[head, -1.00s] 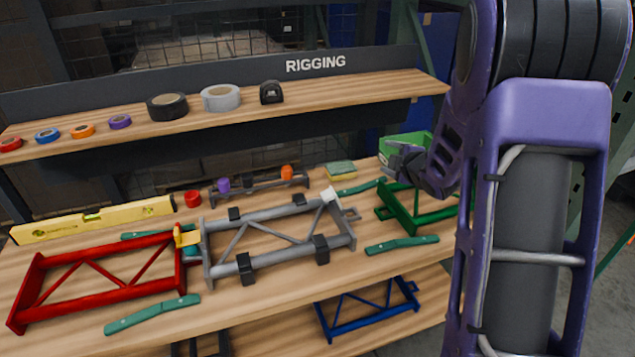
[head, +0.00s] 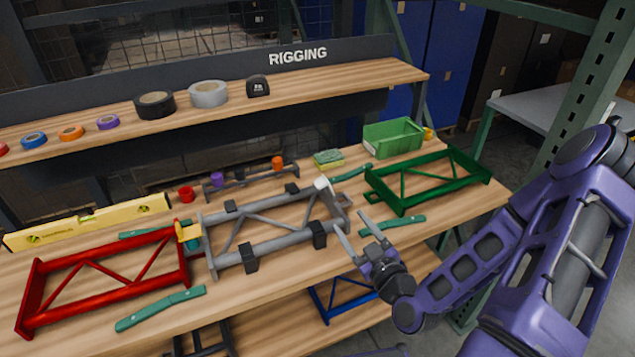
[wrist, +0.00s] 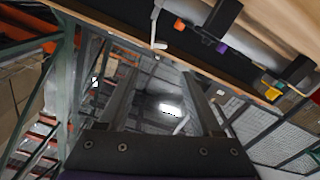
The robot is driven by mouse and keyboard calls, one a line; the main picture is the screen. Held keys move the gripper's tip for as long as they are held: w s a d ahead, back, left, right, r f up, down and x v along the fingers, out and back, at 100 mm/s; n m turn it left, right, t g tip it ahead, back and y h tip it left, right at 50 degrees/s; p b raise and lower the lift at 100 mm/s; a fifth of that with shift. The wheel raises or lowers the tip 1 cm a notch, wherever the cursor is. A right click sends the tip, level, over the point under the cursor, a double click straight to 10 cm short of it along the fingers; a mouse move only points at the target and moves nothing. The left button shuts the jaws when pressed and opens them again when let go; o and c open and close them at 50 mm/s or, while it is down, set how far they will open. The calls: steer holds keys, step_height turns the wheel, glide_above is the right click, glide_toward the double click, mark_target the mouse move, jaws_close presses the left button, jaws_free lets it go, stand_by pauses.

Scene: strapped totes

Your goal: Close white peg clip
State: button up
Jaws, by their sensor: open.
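The white peg clip (head: 323,184) sits at the back right corner of the grey frame (head: 268,259). It is small here, and I cannot tell how far it is swung. A white hooked piece (wrist: 158,44), likely the same clip, shows at the top of the wrist view. My gripper (head: 351,222) is open and empty, with two fingers apart. It is in front of the grey frame's right end, nearer to me than the clip and apart from it. Its fingers also show in the wrist view (wrist: 163,80). A yellow clip (head: 187,232) is at the grey frame's left end.
A red frame (head: 106,304) joins on the left; a green frame (head: 425,200) stands right. Green-handled tools (head: 392,226) lie on the bench around the frames. A green bin (head: 393,138), sponge (head: 328,160) and pegged bar (head: 250,182) stand behind. A blue frame (head: 335,300) is below.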

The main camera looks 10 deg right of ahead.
mark_target(322, 186)
steer(key=b+x, duration=0.7)
steer(key=x, duration=1)
steer(key=shift+w+a, duration=0.15)
steer(key=shift+w, duration=0.05)
jaws_close()
